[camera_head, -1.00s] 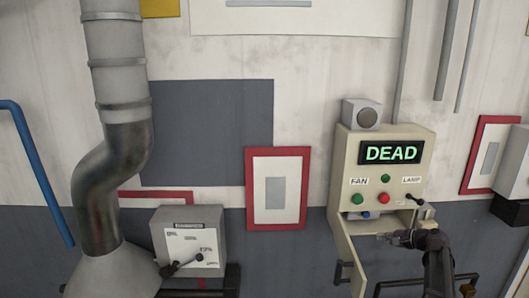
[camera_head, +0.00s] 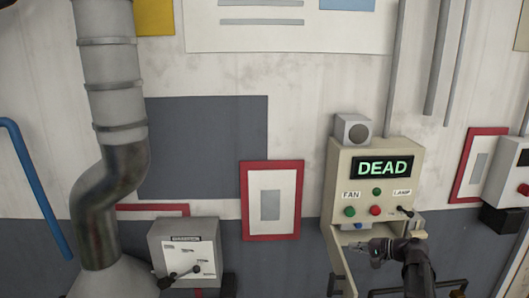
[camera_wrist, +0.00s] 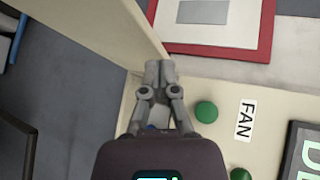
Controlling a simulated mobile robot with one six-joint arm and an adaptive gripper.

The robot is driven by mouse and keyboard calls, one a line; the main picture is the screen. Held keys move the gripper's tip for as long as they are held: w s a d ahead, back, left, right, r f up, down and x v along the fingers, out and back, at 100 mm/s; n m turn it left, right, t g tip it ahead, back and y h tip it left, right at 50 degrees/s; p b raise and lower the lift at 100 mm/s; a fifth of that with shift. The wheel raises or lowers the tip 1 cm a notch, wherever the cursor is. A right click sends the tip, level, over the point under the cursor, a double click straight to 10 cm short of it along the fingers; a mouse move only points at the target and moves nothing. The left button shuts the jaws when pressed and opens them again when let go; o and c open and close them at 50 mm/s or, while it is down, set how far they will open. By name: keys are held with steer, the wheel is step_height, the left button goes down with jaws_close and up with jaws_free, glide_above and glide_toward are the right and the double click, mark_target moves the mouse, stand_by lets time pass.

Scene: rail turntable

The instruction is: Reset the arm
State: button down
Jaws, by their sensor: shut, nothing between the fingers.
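My gripper (camera_head: 350,248) is shut and empty, in front of the lower part of a beige control box (camera_head: 347,160) on the wall. In the wrist view its closed fingertips (camera_wrist: 158,68) point at the corner between the box face and a beige open door panel. The box has a lit display (camera_head: 384,168) reading DEAD, a green FAN button (camera_head: 349,211), a red button (camera_head: 375,210), another green button (camera_head: 377,191) and a LAMP lever (camera_head: 405,211). The FAN button (camera_wrist: 206,112) lies right of the fingers in the wrist view. A blue part behind the fingers is mostly hidden.
A grey lever box (camera_head: 165,235) and a large metal duct (camera_head: 105,70) stand left. A red-framed panel (camera_head: 271,237) hangs between duct and control box. The box's beige door (camera_head: 340,265) stands open below. Another grey box (camera_head: 508,180) is at the right edge.

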mark_target(342, 258)
steer(key=shift+n+g+y, duration=0.3)
steer(key=shift+n+g, duration=0.2)
steer(key=shift+n, duration=0.4)
steer(key=s+a, duration=0.1)
steer(key=s+a+r, duration=0.1)
steer(key=a, duration=0.1)
steer(key=s+a+r+p, duration=0.1)
steer(key=shift+a, duration=0.35)
steer(key=s+a+f+n+g+h+b, duration=0.1)
steer(key=s+a+f+n+g, duration=0.15)
steer(key=s+a, duration=0.45)
steer(key=s+a+f+n+g+h, duration=0.15)
steer(key=a+f, duration=0.25)
steer(key=a, duration=0.6)
steer(key=s+d+f+g+h+b, duration=0.1)
steer(key=s+d+f+h+b, duration=0.1)
steer(key=f+b, duration=0.3)
steer(key=s+d+f+n+g+h+b, duration=0.1)
steer(key=d+f+h+b, duration=0.3)
steer(key=f, duration=0.6)
steer(key=s+d+f+h+b, duration=0.2)
steer(key=s+f+h+b, duration=0.1)
steer(key=f+b, duration=0.4)
steer(key=shift+d+f+n+g+h+b, duration=0.35)
steer(key=shift+d+f+n+g, duration=0.05)
steer(key=shift+f, duration=0.4)
steer(key=shift+a, duration=0.1)
